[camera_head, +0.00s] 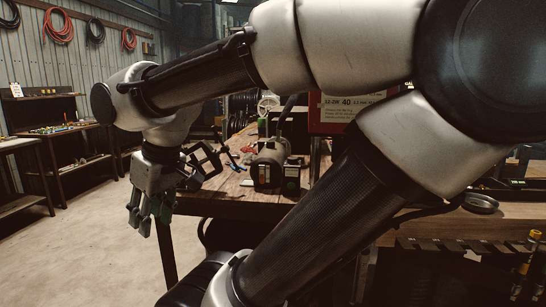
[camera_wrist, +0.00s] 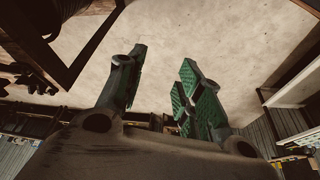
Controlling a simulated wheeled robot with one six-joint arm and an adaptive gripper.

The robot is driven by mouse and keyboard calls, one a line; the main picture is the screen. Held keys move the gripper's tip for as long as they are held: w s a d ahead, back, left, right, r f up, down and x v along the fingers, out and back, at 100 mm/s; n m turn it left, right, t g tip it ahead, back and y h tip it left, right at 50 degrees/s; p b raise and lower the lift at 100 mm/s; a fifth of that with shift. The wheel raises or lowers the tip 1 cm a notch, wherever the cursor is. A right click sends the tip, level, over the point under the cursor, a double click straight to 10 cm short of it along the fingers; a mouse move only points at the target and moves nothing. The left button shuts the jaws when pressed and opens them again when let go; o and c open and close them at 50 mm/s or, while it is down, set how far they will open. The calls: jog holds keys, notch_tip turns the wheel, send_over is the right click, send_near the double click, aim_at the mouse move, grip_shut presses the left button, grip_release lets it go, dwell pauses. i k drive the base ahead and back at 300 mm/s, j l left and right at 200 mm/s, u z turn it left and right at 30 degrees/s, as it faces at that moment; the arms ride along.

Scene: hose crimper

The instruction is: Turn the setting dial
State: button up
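My gripper (camera_head: 147,216) hangs over the open floor, left of the workbench's front corner, with its fingers pointing down. The wrist view shows its green-padded fingers (camera_wrist: 162,82) spread apart, with nothing between them. A red machine housing (camera_head: 325,125) with a white label reading "40" stands on the bench, partly hidden behind my arm; it looks like the crimper. I cannot make out the setting dial in either view; my arm covers much of the machine. The gripper is well apart from the machine, to its left.
The wooden workbench (camera_head: 222,190) carries a grey motor-like unit (camera_head: 269,160) and a small black box with a green button (camera_head: 292,181). A round black part (camera_head: 480,203) lies at right. Shelves (camera_head: 70,145) and hung hoses (camera_head: 58,27) are at left. The concrete floor (camera_head: 90,245) is clear.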

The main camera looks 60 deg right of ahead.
aim_at(291, 159)
jog(key=i+j+z, duration=0.15)
jog(key=z, duration=0.3)
jog(key=i+j+z, duration=0.1)
jog(key=z, duration=0.35)
jog(key=i+j+z, duration=0.1)
jog(key=j+z, duration=0.2)
jog(key=z, duration=0.15)
jog(key=i+l+z, duration=0.35)
jog(key=z, duration=0.15)
